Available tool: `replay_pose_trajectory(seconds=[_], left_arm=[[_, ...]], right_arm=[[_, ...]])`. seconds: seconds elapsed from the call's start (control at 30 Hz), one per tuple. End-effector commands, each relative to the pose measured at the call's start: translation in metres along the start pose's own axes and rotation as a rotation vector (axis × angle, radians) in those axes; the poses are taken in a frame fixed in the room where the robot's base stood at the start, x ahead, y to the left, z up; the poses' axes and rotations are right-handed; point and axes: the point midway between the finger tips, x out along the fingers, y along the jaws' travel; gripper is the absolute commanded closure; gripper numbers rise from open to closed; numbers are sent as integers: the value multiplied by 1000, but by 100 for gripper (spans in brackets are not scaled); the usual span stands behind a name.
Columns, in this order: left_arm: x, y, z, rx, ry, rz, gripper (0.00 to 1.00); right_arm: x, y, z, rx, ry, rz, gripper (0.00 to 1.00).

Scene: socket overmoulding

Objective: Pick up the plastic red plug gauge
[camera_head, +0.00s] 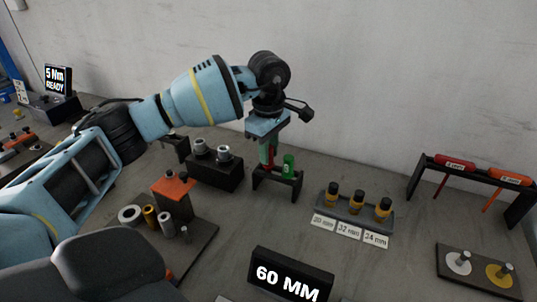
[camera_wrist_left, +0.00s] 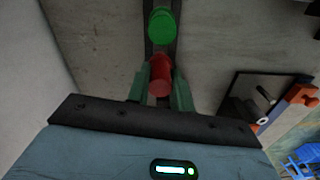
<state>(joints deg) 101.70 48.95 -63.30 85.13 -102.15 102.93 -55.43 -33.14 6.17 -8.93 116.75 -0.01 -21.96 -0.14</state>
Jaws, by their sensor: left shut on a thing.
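The red plug gauge (camera_wrist_left: 160,75) is between the green fingers of my left gripper (camera_wrist_left: 160,92) in the left wrist view, and the fingers are shut on it. In the head view my left gripper (camera_head: 268,155) points down at a small black stand (camera_head: 276,188), and the red gauge (camera_head: 271,157) shows only as a thin strip by the fingers. The green plug gauge (camera_head: 288,164) stands upright in the stand just to the right; it also shows in the left wrist view (camera_wrist_left: 161,25). Whether the red gauge's lower end is still in the stand is hard to tell. My right gripper is not seen.
A black block with metal sockets (camera_head: 216,172) stands left of the stand. A rack of black and yellow pieces (camera_head: 357,207) stands to the right. A "60 MM" display (camera_head: 290,275) is in front. A screwdriver rack (camera_head: 470,172) is at far right.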

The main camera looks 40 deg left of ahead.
Motion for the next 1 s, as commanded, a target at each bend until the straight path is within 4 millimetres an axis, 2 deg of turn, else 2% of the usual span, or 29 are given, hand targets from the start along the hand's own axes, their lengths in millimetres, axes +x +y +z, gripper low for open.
replay_pose_trajectory(seconds=[0.17, 0.47, 1.0], left_arm=[[-25, 0, 0, 1, -1, 2, 100], [-25, -38, -8, 0, 2, -2, 100], [-34, -133, -26, 0, 2, -2, 100]], right_arm=[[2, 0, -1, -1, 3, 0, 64], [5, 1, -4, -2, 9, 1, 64], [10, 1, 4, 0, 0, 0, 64]])
